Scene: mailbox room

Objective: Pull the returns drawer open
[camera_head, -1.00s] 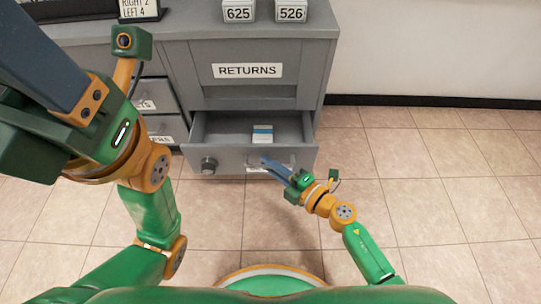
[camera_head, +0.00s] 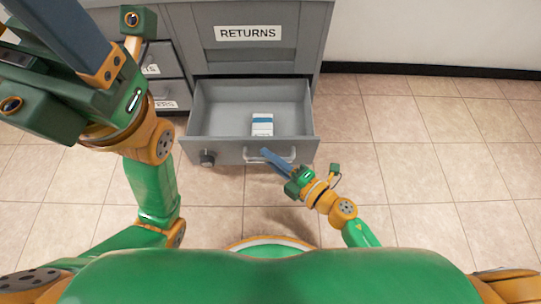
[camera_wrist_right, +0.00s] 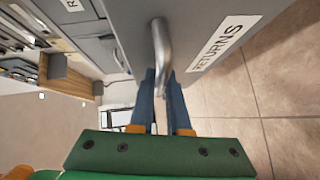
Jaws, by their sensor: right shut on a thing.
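The returns drawer (camera_head: 230,152) is a grey drawer standing well out of the cabinet, below a fixed panel marked RETURNS. Its front carries a metal bar handle (camera_head: 286,155), seen close up in the right wrist view (camera_wrist_right: 160,45) beside a RETURNS label (camera_wrist_right: 222,42). My right gripper (camera_head: 266,153) is shut on this handle; its blue fingers (camera_wrist_right: 161,88) lie on both sides of the bar in the wrist view. My left gripper (camera_head: 72,38) is raised at the upper left, away from the drawer, with its fingertips out of frame.
A small white box with a blue stripe (camera_head: 262,124) lies inside the drawer. Other labelled drawers (camera_head: 160,88) are to the left, partly behind my left arm. The tiled floor (camera_head: 420,150) to the right is clear.

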